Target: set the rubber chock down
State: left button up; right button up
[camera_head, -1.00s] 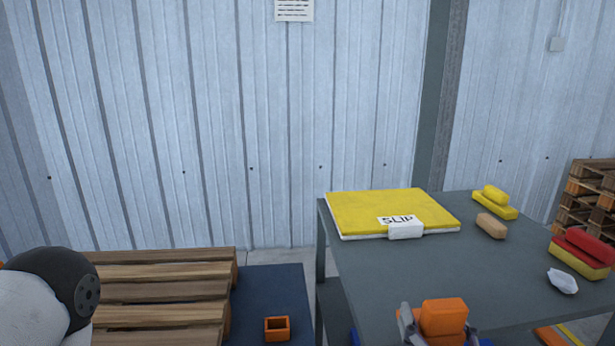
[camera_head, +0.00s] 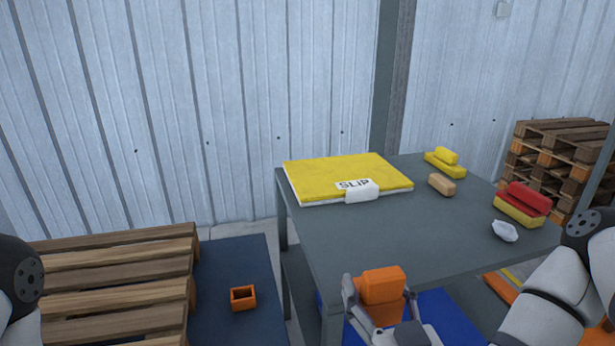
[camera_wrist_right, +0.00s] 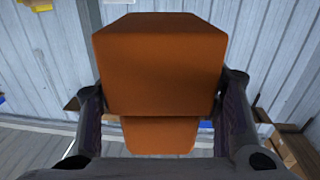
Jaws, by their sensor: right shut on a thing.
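The orange rubber chock (camera_head: 382,287) is held in my right gripper (camera_head: 378,312), near the front edge of the grey table (camera_head: 400,236) in the head view. In the right wrist view the chock (camera_wrist_right: 158,65) fills the space between the two fingers, with a narrower orange part below its big block. The fingers (camera_wrist_right: 160,118) are shut on its sides. From these views I cannot tell how high it is held. My left gripper is outside the picture; only part of my left arm shows at the left edge.
A yellow pad with a "SLIP" label (camera_head: 345,172) lies on the table's far left. A yellow block (camera_head: 445,168), tan block (camera_head: 441,184), red-and-yellow block (camera_head: 521,205) and crumpled white item (camera_head: 504,231) lie toward the right. Left are a pallet (camera_head: 110,290) and orange open box (camera_head: 243,298).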

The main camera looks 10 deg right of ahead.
jog(key=d+r, duration=0.4)
jog(key=d, duration=0.5)
jog(key=w+d+r, duration=0.1)
jog(key=d+r, duration=0.4)
jog(key=d, duration=0.5)
jog(key=shift+d+r, duration=0.2)
jog(key=shift+w, duration=0.1)
